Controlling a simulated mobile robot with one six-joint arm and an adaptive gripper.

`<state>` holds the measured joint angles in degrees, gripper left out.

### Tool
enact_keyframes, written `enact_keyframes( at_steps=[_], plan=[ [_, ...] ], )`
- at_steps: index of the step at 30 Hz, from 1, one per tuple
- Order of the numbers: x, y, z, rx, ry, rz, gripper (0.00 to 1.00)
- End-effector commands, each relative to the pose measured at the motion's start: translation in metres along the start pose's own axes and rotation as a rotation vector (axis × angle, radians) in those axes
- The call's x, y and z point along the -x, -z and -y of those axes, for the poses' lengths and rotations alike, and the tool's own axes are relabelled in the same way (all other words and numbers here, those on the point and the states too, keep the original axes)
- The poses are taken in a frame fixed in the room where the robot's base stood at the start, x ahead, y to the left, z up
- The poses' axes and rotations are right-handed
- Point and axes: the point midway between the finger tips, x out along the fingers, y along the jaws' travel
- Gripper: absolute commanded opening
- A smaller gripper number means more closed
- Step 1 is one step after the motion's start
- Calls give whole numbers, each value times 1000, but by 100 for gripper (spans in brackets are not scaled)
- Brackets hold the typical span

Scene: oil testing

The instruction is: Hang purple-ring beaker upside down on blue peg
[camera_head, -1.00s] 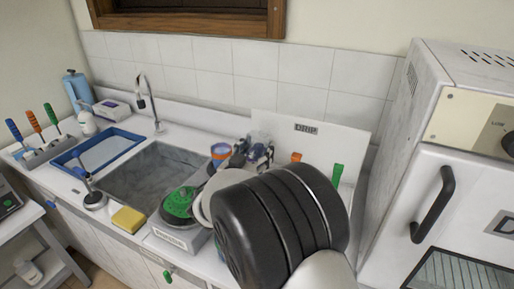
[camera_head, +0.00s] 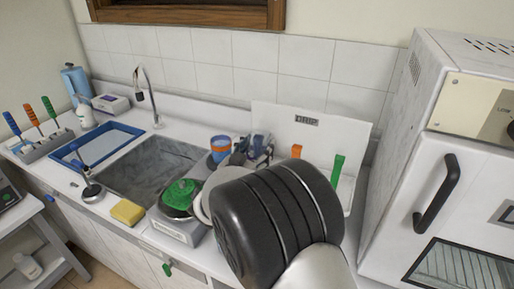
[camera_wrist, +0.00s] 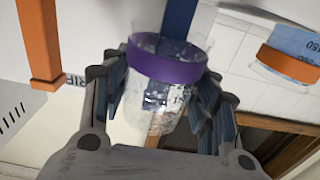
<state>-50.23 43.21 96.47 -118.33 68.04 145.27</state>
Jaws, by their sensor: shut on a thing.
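The purple-ring beaker (camera_wrist: 165,64) is clear glass with a purple band. In the wrist view it sits between the two finger pads of my gripper (camera_wrist: 165,100), which is shut on it. The blue peg (camera_wrist: 181,16) shows at the top of the wrist view, overlapping the beaker's clear glass; I cannot tell whether it is inside the beaker or behind it. In the head view my gripper (camera_head: 262,148) is small and partly hidden by my arm, in front of the drip board (camera_head: 275,115).
An orange peg (camera_wrist: 38,40) and an orange-ring beaker (camera_wrist: 288,62) flank the held beaker. In the head view a green peg (camera_head: 338,170) is right of the orange peg (camera_head: 296,151). The sink (camera_head: 150,168), a balance (camera_head: 180,230) and a yellow sponge (camera_head: 127,212) are left.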

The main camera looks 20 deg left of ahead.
Motion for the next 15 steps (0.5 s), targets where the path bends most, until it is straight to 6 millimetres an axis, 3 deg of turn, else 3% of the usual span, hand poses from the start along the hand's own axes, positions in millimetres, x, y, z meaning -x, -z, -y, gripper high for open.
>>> enact_keyframes(
  at_steps=[15],
  plan=[
    [0,-6,0,-1,0,-1,31]
  ],
)
